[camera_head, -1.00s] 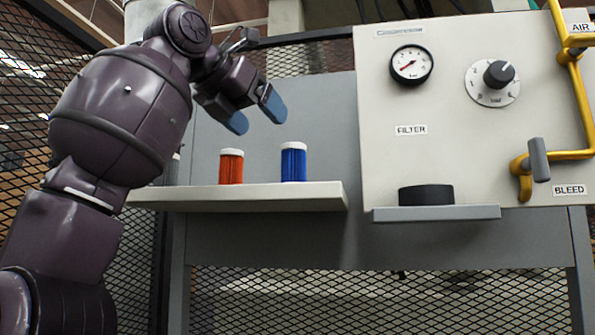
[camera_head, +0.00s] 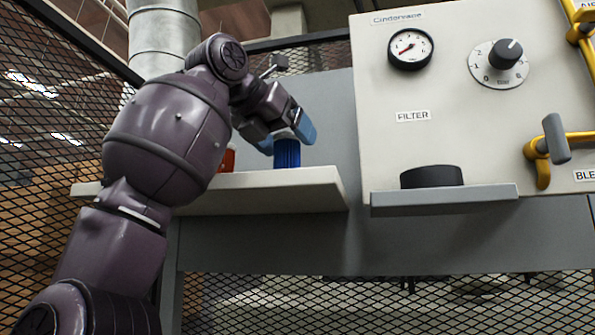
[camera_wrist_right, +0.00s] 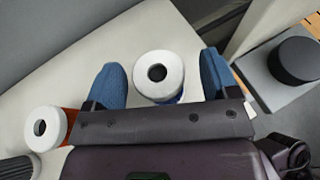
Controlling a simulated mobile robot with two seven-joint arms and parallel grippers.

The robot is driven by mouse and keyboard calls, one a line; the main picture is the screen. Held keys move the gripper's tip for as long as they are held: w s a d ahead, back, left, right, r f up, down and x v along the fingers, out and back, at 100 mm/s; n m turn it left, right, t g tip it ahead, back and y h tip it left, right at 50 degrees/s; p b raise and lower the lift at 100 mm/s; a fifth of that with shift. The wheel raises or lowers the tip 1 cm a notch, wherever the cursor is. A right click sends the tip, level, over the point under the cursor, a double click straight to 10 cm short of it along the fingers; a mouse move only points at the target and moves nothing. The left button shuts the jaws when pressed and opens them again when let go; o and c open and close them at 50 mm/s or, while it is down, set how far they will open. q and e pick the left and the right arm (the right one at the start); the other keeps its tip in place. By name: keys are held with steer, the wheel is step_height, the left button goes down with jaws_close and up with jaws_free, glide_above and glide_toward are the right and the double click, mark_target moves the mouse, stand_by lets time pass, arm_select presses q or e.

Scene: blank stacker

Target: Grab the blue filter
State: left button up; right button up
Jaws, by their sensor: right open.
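The blue filter (camera_head: 287,154) stands upright on the pale shelf (camera_head: 255,196), near the shelf's right end. My right gripper (camera_head: 286,136) is open at its top, with one blue fingertip on each side. In the right wrist view, the filter's white ring-shaped cap (camera_wrist_right: 158,77) with a dark hole lies between the two spread fingers of the right gripper (camera_wrist_right: 163,84). Gaps show on both sides of the cap, and only a little of the blue body shows. My left gripper is not in view.
A red filter (camera_head: 229,159) stands just left of the blue one, partly behind my arm. A dark ribbed object (camera_wrist_right: 17,168) shows at the wrist view's lower left. Right of the shelf, a panel carries a grey ledge (camera_head: 445,199) with a black cylinder (camera_head: 432,177).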

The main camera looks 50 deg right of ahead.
steer(key=shift+w+d+f, duration=0.2)
steer(key=shift+d, duration=0.25)
steer(key=shift+s+a+r, duration=0.1)
steer(key=shift+s+a, duration=0.05)
steer(key=shift+c, duration=0.9)
steer(key=c, duration=0.9)
